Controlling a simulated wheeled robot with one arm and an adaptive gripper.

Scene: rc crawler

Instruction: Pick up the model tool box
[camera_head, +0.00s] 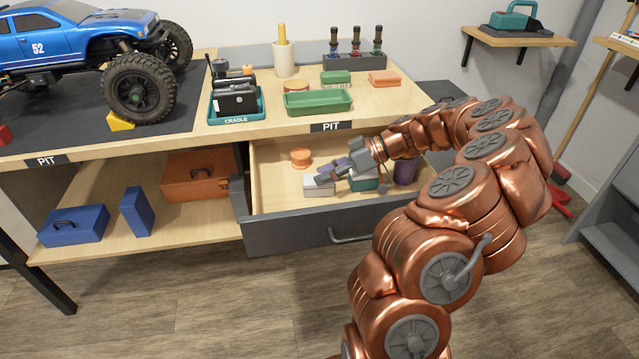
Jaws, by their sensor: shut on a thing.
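My gripper (328,177) reaches into the open drawer (290,228) from the right, with its fingers angled down to the left. The fingertips are at a small light grey box (317,188), and the gripper appears shut on it. The grip is small in view and partly hidden by the fingers. I cannot make out a handle or whether the box is clear of the drawer floor. A teal-green box (366,184) lies just right of it, partly covered by my gripper. A purple object (405,172) stands farther right, partly behind my arm.
An orange spool (300,157) lies in the drawer's back left. Blue boxes (73,226) and an orange tool box (199,177) stand on the lower shelf. The bench top (390,97) overhangs the drawer and holds a green tray (317,102) and a blue truck (75,40).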

